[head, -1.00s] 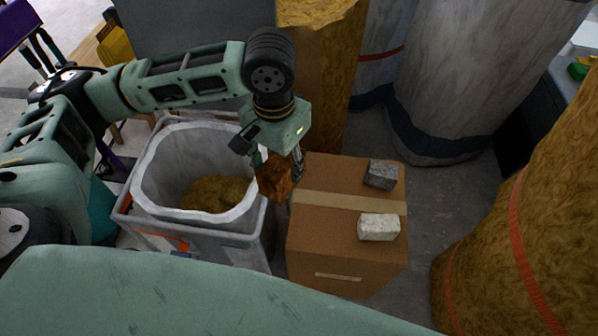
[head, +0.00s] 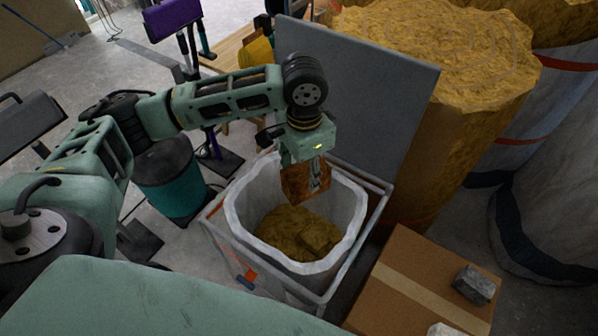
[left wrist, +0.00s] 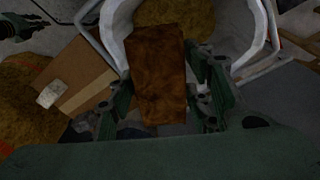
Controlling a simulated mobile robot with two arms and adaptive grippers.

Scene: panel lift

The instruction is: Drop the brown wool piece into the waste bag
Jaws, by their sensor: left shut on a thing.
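A brown wool piece (head: 301,184) is held in my left gripper (head: 316,178), which is shut on it. It hangs over the back part of the waste bag (head: 240,226). In the left wrist view the brown wool piece (left wrist: 158,72) sits between the two fingers of my left gripper (left wrist: 162,88). The waste bag (left wrist: 236,50) shows behind it, with yellow-brown wool inside. The bag is white, open at the top, and set in a grey frame. My right gripper is not seen in the head view.
A cardboard box (head: 392,292) stands right of the bag, with a dark grey block (head: 473,285) and a white block (head: 441,329) on it. A grey panel (head: 360,80) stands behind the bag. Large wool rolls (head: 455,110) stand at the back right.

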